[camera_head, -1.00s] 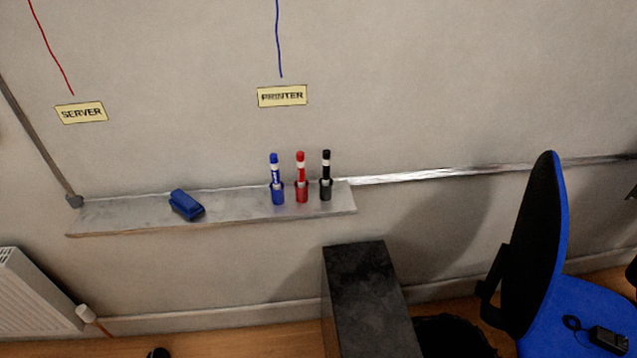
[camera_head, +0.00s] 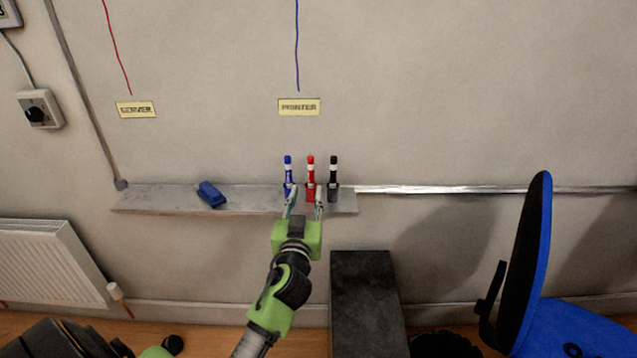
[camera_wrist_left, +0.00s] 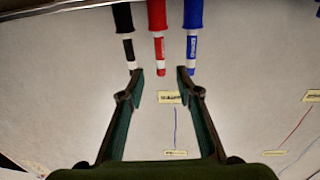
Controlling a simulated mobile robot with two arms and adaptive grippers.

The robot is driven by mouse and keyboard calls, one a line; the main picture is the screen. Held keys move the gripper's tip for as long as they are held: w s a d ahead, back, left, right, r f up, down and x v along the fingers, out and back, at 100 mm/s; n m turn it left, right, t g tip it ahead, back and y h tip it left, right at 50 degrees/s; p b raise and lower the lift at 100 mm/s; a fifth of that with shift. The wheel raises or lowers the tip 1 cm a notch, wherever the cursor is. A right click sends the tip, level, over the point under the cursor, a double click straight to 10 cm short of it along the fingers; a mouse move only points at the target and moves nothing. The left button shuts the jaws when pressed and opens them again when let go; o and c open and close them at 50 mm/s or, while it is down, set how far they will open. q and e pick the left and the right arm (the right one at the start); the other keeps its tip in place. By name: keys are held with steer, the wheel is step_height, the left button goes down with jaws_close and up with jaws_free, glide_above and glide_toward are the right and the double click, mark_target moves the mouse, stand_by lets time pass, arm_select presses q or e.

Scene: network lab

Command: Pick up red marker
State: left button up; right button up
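The red marker (camera_head: 311,172) stands upright in a red holder on the wall shelf (camera_head: 160,199), between the blue marker (camera_head: 288,170) and the black marker (camera_head: 333,172). My left gripper (camera_head: 305,196) is open and empty in front of the markers, its fingertips near the blue and red ones. In the left wrist view, which is upside down, the red marker (camera_wrist_left: 158,46) lies between the lines of my two open fingers (camera_wrist_left: 158,75). The black marker (camera_wrist_left: 128,48) and blue marker (camera_wrist_left: 192,45) flank it there. My right gripper is not in view.
A blue eraser (camera_head: 211,193) lies on the left part of the shelf. A dark box-like cabinet (camera_head: 363,300) stands below the shelf's right end. A blue chair (camera_head: 535,265) is at the right, a radiator (camera_head: 50,262) at the left.

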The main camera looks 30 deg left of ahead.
mark_target(310, 173)
arm_select(q)
steer(key=x, duration=0.5)
steer(key=shift+w+p, duration=0.1)
steer(key=shift+p, duration=0.25)
steer(key=shift+w+a+r, duration=0.1)
steer(key=shift+w+a, duration=0.2)
steer(key=shift+w, duration=0.35)
steer(key=shift+p+x, duration=0.8)
steer(key=shift+x, duration=1.5)
